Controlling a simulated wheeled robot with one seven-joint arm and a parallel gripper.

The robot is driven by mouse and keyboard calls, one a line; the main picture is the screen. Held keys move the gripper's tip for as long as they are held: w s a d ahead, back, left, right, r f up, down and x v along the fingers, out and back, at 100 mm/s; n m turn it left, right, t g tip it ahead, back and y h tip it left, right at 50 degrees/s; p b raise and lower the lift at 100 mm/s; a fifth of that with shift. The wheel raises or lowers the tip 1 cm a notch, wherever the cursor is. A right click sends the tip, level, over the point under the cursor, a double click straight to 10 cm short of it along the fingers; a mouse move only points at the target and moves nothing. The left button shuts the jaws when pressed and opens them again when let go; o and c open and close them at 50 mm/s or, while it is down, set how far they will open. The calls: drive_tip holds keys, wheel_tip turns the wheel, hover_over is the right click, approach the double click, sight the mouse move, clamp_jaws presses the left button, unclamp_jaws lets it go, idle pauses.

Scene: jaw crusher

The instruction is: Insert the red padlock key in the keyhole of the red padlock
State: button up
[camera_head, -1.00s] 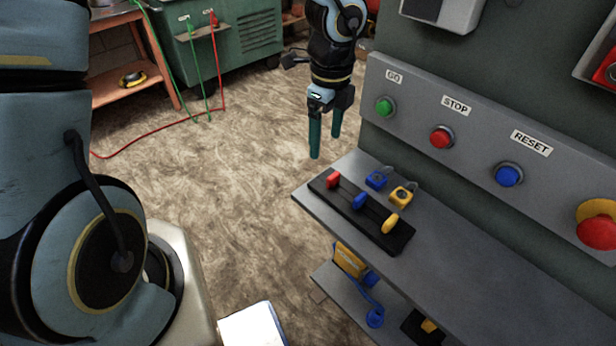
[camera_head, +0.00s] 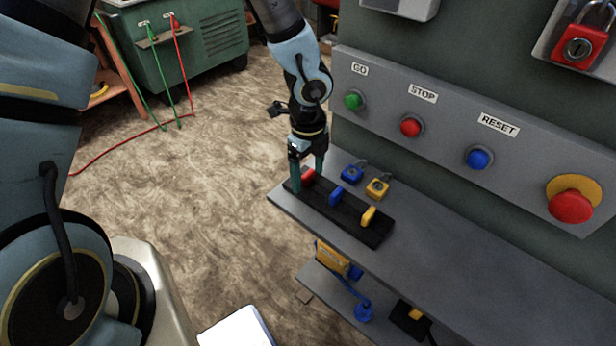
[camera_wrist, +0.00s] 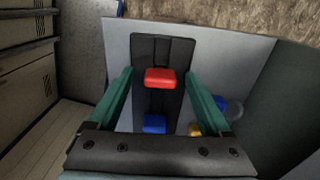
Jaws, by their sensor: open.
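The red padlock key (camera_head: 309,175) stands at the far left end of a black holder (camera_head: 345,223) on the grey shelf. Only its red head shows. My gripper (camera_head: 308,178) is open, its two green fingers reaching down on either side of the red key head. In the wrist view the red key head (camera_wrist: 160,79) lies between my open fingers (camera_wrist: 164,85), with a gap on each side. The red padlock (camera_head: 579,47) hangs at the top right on the machine, its keyhole facing outward and its shackle above.
A blue key (camera_head: 337,196) and a yellow key (camera_head: 368,215) stand in the same holder. A blue padlock (camera_head: 351,174) and a yellow padlock (camera_head: 377,188) lie on the shelf behind it. The button panel (camera_head: 450,120) stands above the grey shelf (camera_head: 440,250), whose right part is bare.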

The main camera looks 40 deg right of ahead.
drive_tip(key=shift+f, duration=0.2)
clamp_jaws()
idle(0.6)
